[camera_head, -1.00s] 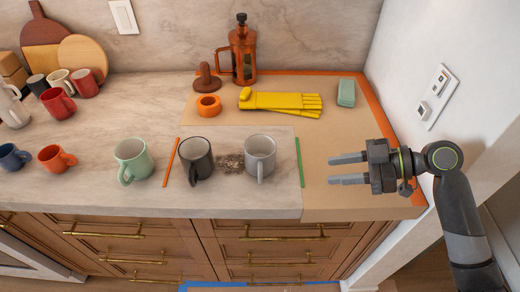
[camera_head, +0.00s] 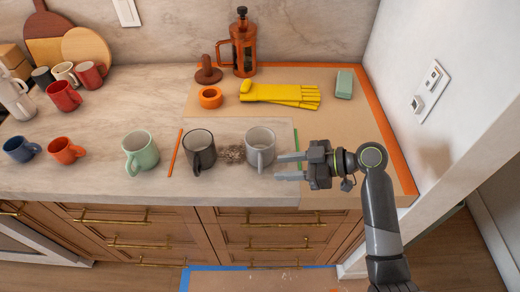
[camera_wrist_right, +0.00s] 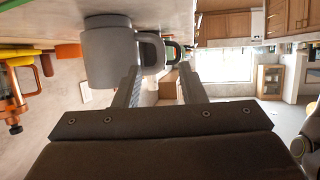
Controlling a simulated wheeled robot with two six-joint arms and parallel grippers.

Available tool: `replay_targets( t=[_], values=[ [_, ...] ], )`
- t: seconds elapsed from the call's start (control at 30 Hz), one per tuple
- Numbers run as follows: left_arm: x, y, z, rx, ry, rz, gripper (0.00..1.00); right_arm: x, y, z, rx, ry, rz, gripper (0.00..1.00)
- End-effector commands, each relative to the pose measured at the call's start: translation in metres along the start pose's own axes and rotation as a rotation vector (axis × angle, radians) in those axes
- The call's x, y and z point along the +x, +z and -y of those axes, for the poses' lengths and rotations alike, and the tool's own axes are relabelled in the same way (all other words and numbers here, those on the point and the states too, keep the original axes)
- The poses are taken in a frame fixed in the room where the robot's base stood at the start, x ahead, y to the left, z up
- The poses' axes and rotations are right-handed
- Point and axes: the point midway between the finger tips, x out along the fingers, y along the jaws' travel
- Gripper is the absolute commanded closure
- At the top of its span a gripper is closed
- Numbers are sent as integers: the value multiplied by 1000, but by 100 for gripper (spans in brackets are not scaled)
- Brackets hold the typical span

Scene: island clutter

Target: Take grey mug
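The grey mug (camera_head: 261,147) stands upright on the counter near its front edge, between a dark mug and a green stick. Its handle points toward the front. My right gripper (camera_head: 278,167) comes in from the right, open and empty, with its fingertips close to the mug's right front side. Whether a fingertip touches the mug I cannot tell. In the right wrist view the grey mug (camera_wrist_right: 108,58) shows inverted at upper left, next to one finger of my open gripper (camera_wrist_right: 160,78). My left gripper is not in view.
A black mug (camera_head: 199,151) stands left of a dark speckled patch (camera_head: 231,154). A green stick (camera_head: 295,140) lies just right of the grey mug. Left are an orange stick (camera_head: 175,152) and a mint mug (camera_head: 141,150). Yellow gloves (camera_head: 280,94) lie behind. The right-hand board (camera_head: 350,140) has free room.

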Motion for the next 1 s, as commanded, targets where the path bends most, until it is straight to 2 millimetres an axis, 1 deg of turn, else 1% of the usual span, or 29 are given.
replay_targets(
  t=[0.17,0.37,0.5,0.6,0.8,0.87,1.0],
  values=[
    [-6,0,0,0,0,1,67,8,-2,1,4,-2,-1,63],
    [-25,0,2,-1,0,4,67,33,-8,3,6,-3,-3,63],
    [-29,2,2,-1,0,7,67,50,-5,2,4,-2,-1,63],
    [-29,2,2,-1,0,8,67,55,-4,2,1,-1,0,63],
    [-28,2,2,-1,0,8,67,55,-3,2,0,0,1,63],
    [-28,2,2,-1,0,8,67,55,-3,2,0,0,1,70],
    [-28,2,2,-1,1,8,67,55,-3,2,0,0,0,88]
  ],
)
